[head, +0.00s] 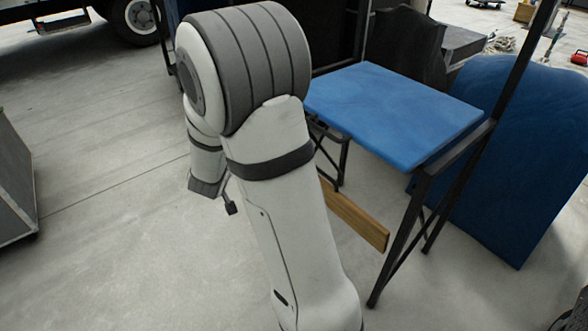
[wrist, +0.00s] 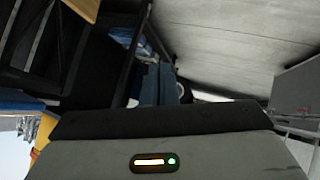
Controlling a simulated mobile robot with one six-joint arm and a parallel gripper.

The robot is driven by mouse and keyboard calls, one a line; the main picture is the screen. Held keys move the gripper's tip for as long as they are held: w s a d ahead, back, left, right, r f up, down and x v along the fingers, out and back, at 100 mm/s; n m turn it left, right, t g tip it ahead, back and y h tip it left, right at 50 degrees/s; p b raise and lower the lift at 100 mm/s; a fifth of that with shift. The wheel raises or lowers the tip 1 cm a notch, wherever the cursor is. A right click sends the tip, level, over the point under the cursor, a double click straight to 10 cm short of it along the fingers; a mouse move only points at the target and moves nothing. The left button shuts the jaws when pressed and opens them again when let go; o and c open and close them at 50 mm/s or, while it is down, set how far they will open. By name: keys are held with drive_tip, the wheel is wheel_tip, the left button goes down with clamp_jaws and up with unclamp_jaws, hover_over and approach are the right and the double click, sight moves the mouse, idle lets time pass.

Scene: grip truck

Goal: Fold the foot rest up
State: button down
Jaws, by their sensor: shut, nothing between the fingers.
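The foot rest, a wooden board (head: 356,216), sits low on the black-framed tall chair with a blue seat (head: 395,112). It slants down toward the right, and its left end is hidden behind my arm. In the wrist view a tan board (wrist: 84,8), which looks like the foot rest, shows at the upper left edge. My gripper (head: 231,206) shows only as a small dark tip left of my arm, apart from the board. It is shut and empty. The wrist view shows my grey wrist housing below, with no fingertips visible.
A large blue panel (head: 505,160) stands right of the chair. Black chair legs (head: 402,235) rise close to the board. A grey case (head: 14,185) is at the left edge. The concrete floor (head: 110,200) left of my arm is clear.

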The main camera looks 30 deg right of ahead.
drive_tip(key=d+f+g+h+b, duration=0.1)
drive_tip(key=d+f+g+h, duration=0.1)
drive_tip(key=d+f+h, duration=0.4)
drive_tip(key=s+d+f+g+h+b, duration=0.2)
drive_tip(key=s+d+f+g+h, duration=0.2)
drive_tip(key=s+d+g+h, duration=0.35)
drive_tip(key=d+t+b, duration=0.1)
drive_tip(key=d+b, duration=0.4)
drive_tip(key=d, duration=0.7)
drive_tip(key=shift+s+d+n, duration=0.2)
drive_tip(key=shift+s+n, duration=0.2)
drive_tip(key=shift+t, duration=0.25)
